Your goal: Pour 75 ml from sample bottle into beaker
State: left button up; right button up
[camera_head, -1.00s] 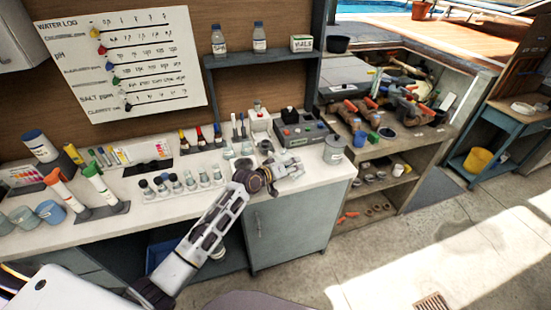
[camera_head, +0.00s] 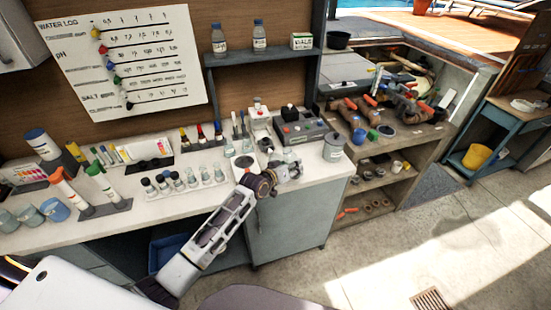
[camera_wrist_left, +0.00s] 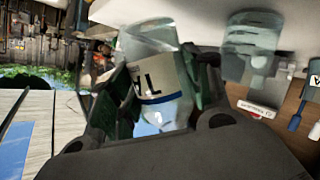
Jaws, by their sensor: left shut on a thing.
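My left gripper (camera_head: 291,170) is over the right part of the white counter. In the left wrist view its dark fingers (camera_wrist_left: 160,100) are shut around a clear vessel with a white label and a blue band, which appears to be the sample bottle (camera_wrist_left: 165,88). Its label is only partly readable. It looks tilted in that view, and its fill level is unclear. A second clear vessel, probably the beaker (camera_wrist_left: 255,45), stands apart from it at upper right. In the head view a small clear vessel (camera_head: 229,149) stands on the counter left of the gripper. My right gripper is out of view.
A grey tester box (camera_head: 302,132) stands behind the gripper and a grey canister (camera_head: 333,147) at its right. A rack of small vials (camera_head: 185,182) is to the left. A shelf (camera_head: 262,57) with two bottles hangs above.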

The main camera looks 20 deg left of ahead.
pick_arm(q)
jog(key=shift+s+d+f+m+t+y, duration=0.1)
jog(key=shift+d+f+m+t+y, duration=0.1)
jog(key=shift+f+m, duration=0.2)
jog(key=shift+s+d+f+m+t+y, duration=0.1)
jog(key=shift+f+m+y, duration=0.1)
jog(key=shift+f+m, duration=0.15)
jog(key=shift+f, duration=0.1)
jog(key=shift+s+d+f+m+t+y, duration=0.1)
jog(key=shift+d+f+m+t+y, duration=0.15)
jog(key=shift+m, duration=0.35)
jog(key=shift+m+t+y, duration=0.15)
jog(key=shift+m+y, duration=0.2)
jog(key=shift+m, duration=0.2)
jog(key=shift+r+b, duration=0.1)
jog(key=shift+b, duration=0.25)
dwell(0.4)
